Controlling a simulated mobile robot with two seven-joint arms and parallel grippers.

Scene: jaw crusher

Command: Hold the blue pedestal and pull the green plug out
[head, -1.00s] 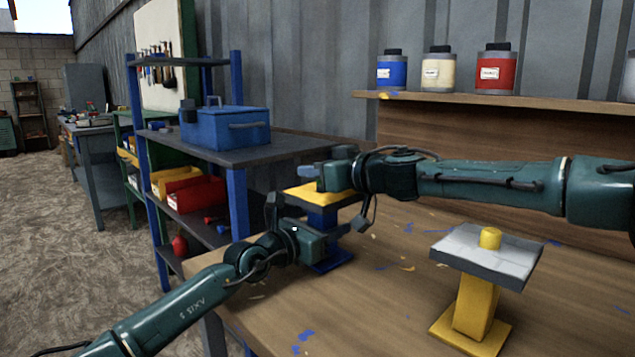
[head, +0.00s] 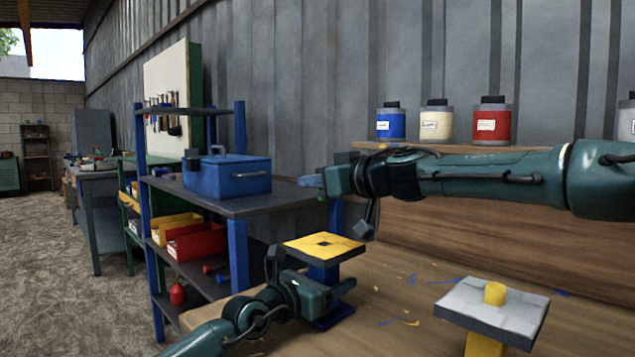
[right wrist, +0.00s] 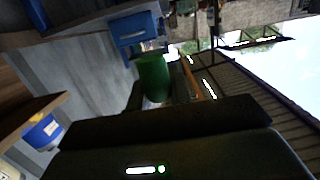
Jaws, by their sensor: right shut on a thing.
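The blue pedestal (head: 322,273) stands on the table with a yellow square top (head: 310,247).
A yellow pedestal (head: 486,345) with a grey top and a yellow plug (head: 495,293) stands at the right. A shelf unit with a blue toolbox (head: 227,177) is behind at the left. Paint cans (head: 490,124) stand on a ledge at the back.

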